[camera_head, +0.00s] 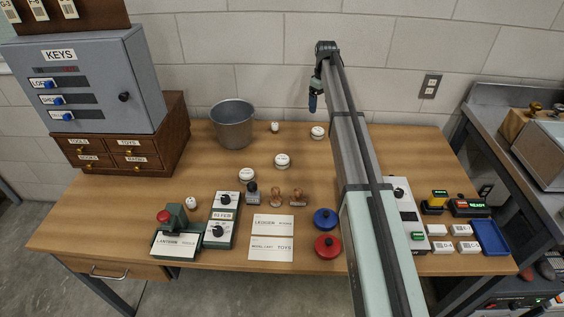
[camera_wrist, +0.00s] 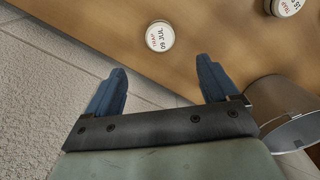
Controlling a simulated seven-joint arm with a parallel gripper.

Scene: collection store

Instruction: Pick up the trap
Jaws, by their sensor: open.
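Round white traps with printed labels stand on the wooden table. One trap (camera_head: 318,132) is near the back edge, another trap (camera_head: 282,160) nearer the middle, and a third trap (camera_head: 247,174) further left. In the wrist view a trap labelled "TRAP 09 JUL" (camera_wrist: 160,37) lies beyond my fingertips, roughly centred between them. Part of another trap (camera_wrist: 285,5) shows at the top right edge. My gripper (camera_head: 312,107) is above the table's back edge, close to the wall. In the wrist view my gripper (camera_wrist: 161,66) has its blue fingers wide apart with nothing between them.
A metal bucket (camera_head: 233,125) stands left of my gripper and also shows in the wrist view (camera_wrist: 285,105). A grey key cabinet (camera_head: 85,85) sits on brown drawers at the left. Stamps, cards and devices fill the table's front. The wall (camera_head: 270,60) is close behind.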

